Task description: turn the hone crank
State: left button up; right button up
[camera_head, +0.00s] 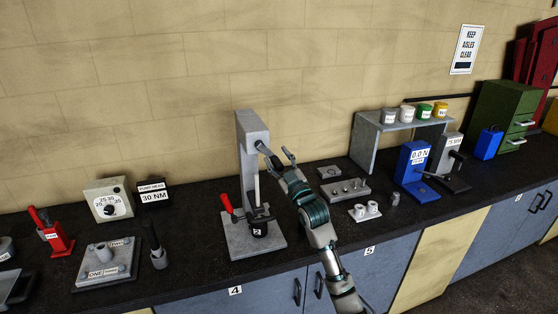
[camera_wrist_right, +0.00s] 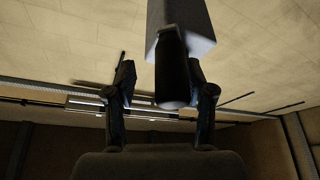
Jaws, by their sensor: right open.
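A grey hone stand (camera_head: 248,150) rises from a flat grey base plate on the bench. I take it for the hone; its crank cannot be made out clearly behind my gripper. My right gripper (camera_head: 276,154) is open at the upper right of the post, fingers pointing up towards its top. In the right wrist view the two dark fingers (camera_wrist_right: 163,90) are spread, and a dark cylindrical grip (camera_wrist_right: 172,75) below a grey block (camera_wrist_right: 182,25) shows between them, nearer the right finger. I cannot tell whether it touches. My left gripper is not in view.
Left are a dial box (camera_head: 107,200) and a grey block plate (camera_head: 108,262). Right are small grey fixtures (camera_head: 345,190), a shelf (camera_head: 366,142) and a blue tester (camera_head: 412,170).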

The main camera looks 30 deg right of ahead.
jog(key=shift+s+d+f, duration=0.1)
jog(key=shift+s+f, duration=0.15)
jog(key=shift+s, duration=0.1)
jog(key=v, duration=1.1)
jog(key=shift+a, duration=0.2)
jog(key=shift+s+d, duration=0.1)
jog(key=shift+d, duration=0.15)
